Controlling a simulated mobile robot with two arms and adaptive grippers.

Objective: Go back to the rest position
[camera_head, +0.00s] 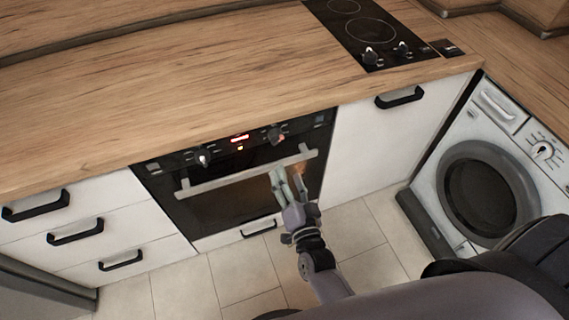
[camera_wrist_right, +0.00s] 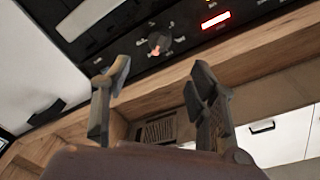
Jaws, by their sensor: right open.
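My right gripper (camera_head: 289,185) is in front of the built-in oven (camera_head: 228,190), near the right part of its pale bar handle (camera_head: 225,178). Its fingers are apart and nothing shows between them. In the right wrist view the gripper (camera_wrist_right: 160,85) also shows two spread fingers, with the oven's control panel and a lit red display (camera_wrist_right: 215,20) beyond. I cannot tell from these views whether a finger touches the oven handle. The oven door looks shut. My left gripper is in neither view.
A wooden worktop (camera_head: 180,80) runs above the oven, with a black hob (camera_head: 372,32) at the right. White drawers (camera_head: 110,235) with black handles are at the left. A washing machine (camera_head: 485,180) stands at the right. Tiled floor (camera_head: 235,275) is clear below the oven.

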